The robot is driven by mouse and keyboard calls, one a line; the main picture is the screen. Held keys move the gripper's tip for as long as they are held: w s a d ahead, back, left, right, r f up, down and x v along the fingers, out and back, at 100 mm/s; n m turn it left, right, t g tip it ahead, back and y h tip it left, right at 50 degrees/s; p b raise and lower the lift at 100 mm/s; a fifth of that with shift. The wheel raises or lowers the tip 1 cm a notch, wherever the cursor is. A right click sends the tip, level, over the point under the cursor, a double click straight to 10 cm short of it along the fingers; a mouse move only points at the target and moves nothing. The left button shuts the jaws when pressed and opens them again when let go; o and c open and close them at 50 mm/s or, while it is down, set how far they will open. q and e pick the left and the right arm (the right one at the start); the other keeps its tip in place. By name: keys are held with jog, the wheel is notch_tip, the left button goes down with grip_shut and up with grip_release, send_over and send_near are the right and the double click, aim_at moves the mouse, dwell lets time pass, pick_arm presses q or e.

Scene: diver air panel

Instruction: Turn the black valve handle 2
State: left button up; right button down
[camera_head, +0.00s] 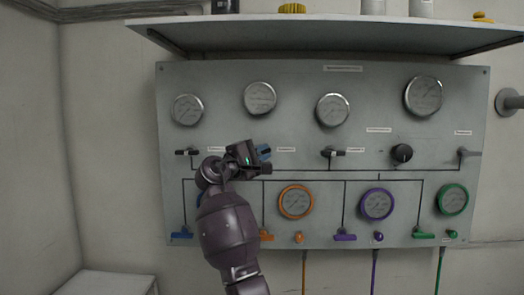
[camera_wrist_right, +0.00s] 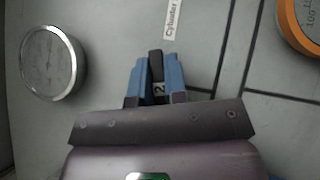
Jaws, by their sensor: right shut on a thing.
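The black valve handle 2 (camera_wrist_right: 155,60) shows in the right wrist view as a short dark bar with a "2" label near its lower end. My right gripper (camera_wrist_right: 156,76) is shut on it, with one blue finger on each side. In the head view my right gripper (camera_head: 265,154) reaches up to the left-middle of the panel and hides the handle there. My left gripper is in neither view.
The grey panel (camera_head: 345,70) carries several round gauges. Other black handles (camera_head: 187,153) (camera_head: 333,153) sit in the same row, with a black knob (camera_head: 402,153) further right. Coloured handles line the bottom. A shelf (camera_head: 330,35) juts out above.

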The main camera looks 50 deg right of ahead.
jog(key=shift+m+y+p, duration=0.55)
jog(key=shift+m+y, duration=0.35)
jog(key=shift+m, duration=0.1)
jog(key=shift+f+m+y, duration=0.1)
jog(key=shift+m+y, duration=0.2)
jog(key=shift+g, duration=0.3)
jog(key=shift+f, duration=0.1)
jog(key=c, duration=1.1)
grip_release()
jog(key=shift+c, duration=0.2)
jog(key=shift+a, duration=0.1)
